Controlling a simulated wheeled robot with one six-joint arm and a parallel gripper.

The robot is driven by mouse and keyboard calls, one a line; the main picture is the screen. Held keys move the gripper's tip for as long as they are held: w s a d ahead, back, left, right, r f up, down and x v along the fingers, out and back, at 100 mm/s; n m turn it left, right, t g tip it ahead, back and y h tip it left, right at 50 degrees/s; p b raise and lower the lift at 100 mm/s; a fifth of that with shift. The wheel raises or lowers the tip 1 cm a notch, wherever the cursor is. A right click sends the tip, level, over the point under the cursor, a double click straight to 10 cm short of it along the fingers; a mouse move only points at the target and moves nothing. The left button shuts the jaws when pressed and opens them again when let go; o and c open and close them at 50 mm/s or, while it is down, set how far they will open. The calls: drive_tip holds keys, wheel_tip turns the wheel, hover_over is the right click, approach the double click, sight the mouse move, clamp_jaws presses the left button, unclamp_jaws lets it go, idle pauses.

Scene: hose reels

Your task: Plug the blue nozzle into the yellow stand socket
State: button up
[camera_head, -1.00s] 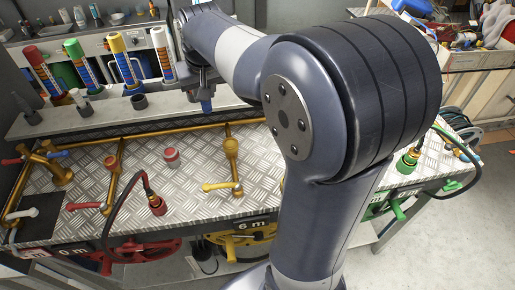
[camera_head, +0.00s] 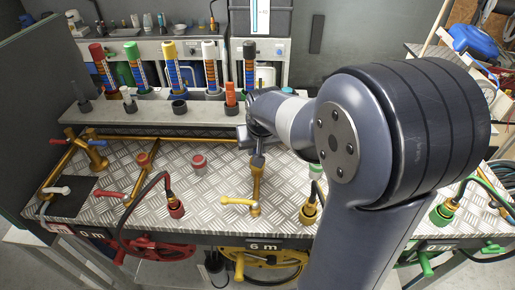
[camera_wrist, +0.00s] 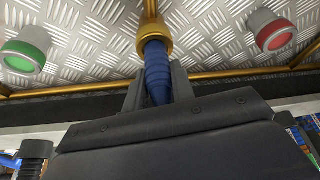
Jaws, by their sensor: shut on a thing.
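The blue nozzle (camera_wrist: 157,66), ribbed and tapered, is held between the two dark fingers of my gripper (camera_wrist: 157,84) in the wrist view. Its far end meets a round brass collar (camera_wrist: 154,40) on a brass pipe; I cannot tell how deep it sits inside. In the head view my gripper (camera_head: 256,150) is low over the plate, at the far end of the brass pipe with the yellow lever (camera_head: 238,201). The nozzle is mostly hidden there by my gripper and the shadow.
Green (camera_wrist: 25,52) and red (camera_wrist: 273,32) round buttons flank the pipe. Behind is a shelf (camera_head: 140,117) with an orange nozzle (camera_head: 230,94), an empty dark ring (camera_head: 179,106) and colored tubes. A red-based hose end (camera_head: 175,207) stands nearer.

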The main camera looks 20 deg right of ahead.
drive_tip(key=shift+f, duration=0.25)
drive_tip(key=shift+f, duration=0.15)
drive_tip(key=o, duration=1)
drive_tip(key=shift+r, duration=0.55)
drive_tip(key=v, duration=1.1)
drive_tip(key=shift+s+r, duration=0.15)
drive_tip(key=shift+s, duration=0.1)
